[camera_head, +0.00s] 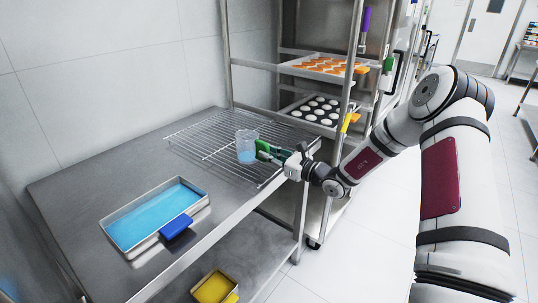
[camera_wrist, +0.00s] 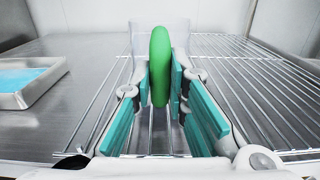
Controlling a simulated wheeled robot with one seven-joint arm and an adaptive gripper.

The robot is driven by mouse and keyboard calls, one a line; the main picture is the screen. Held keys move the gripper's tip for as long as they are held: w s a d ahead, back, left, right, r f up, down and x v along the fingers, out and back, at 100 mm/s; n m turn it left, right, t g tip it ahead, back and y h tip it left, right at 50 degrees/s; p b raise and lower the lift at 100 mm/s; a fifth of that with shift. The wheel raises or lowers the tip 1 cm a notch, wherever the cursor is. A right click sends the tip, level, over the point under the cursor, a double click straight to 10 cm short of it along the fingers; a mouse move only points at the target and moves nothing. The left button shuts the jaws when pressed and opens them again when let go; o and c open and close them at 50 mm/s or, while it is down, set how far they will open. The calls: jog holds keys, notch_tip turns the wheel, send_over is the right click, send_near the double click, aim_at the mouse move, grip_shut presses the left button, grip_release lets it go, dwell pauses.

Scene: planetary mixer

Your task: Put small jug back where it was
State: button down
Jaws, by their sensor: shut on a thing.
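The small jug (camera_head: 246,146) is clear, with light blue liquid low inside and a green handle. It is upright at the wire rack (camera_head: 205,150) on the steel table; I cannot tell whether its base touches the wires. My gripper (camera_head: 271,153) comes from the right and is shut on the jug's green handle. In the wrist view the green handle (camera_wrist: 160,62) stands between the teal finger pads of my gripper (camera_wrist: 162,82). The clear jug body (camera_wrist: 142,36) shows faintly behind it.
A steel tray of blue liquid (camera_head: 150,215) with a blue handle (camera_head: 177,228) is on the table's near part. A rack shelf behind holds trays of orange (camera_head: 325,64) and white (camera_head: 315,108) pieces. A yellow container (camera_head: 214,288) is on the lower shelf.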

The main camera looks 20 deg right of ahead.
jog(key=shift+f, duration=0.15)
jog(key=c, duration=1.6)
grip_release()
jog(key=shift+r, duration=0.2)
jog(key=v, duration=1.2)
jog(key=s+a+r+n+g+y, duration=0.1)
jog(key=s+a+r+n+g, duration=0.45)
jog(key=s+a+n, duration=0.3)
jog(key=s+a+r+n+g, duration=0.5)
jog(key=s+a+n+g, duration=0.2)
jog(key=s+a+n, duration=0.15)
jog(key=s+r+n+g+h, duration=0.2)
jog(key=s+n+h, duration=0.3)
jog(key=s, duration=0.7)
jog(key=s+d+r+n+t+h, duration=0.1)
jog(key=s+d+n+h, duration=0.1)
jog(key=s, duration=0.1)
jog(key=s+d+r+n+t+h, duration=0.1)
jog(key=s+d+n+h, duration=0.1)
jog(key=s+d, duration=0.1)
jog(key=s+d+r+n+t+h, duration=0.1)
jog(key=s+d+n+h, duration=0.1)
jog(key=s, duration=0.2)
jog(key=shift+s+d+n+h+p, duration=0.1)
jog(key=shift+d+n+h+p, duration=0.05)
jog(key=shift+n+h+p, duration=0.2)
